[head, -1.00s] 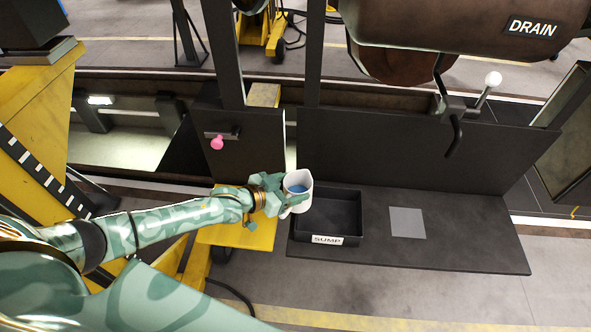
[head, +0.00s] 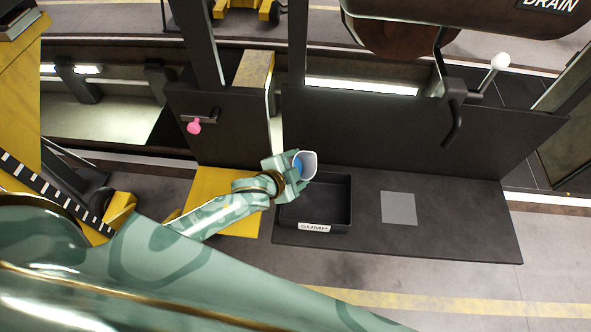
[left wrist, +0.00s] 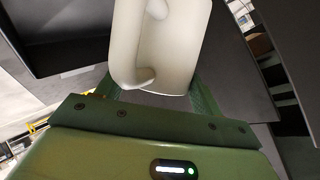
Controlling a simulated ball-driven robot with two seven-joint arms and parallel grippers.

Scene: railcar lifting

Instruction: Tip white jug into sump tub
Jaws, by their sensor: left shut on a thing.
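The white jug (head: 309,163) is held by my left gripper (head: 294,168), which is shut on it. Blue contents show inside its mouth in the head view. The jug is above the back left corner of the black sump tub (head: 343,222), which carries a SUMP label (head: 314,228). In the left wrist view the jug (left wrist: 175,45) and its handle fill the space before my left gripper (left wrist: 155,90). Part of the dark tub (left wrist: 60,50) seems to show at upper left there. My right gripper is not in view.
The tub stands on a dark bench (head: 450,225) with a grey square patch (head: 399,208) to its right. A dark panel (head: 420,130) rises behind. A pink knob (head: 194,126) and a white-balled lever (head: 500,61) stick out nearby. A yellow step (head: 222,195) lies left.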

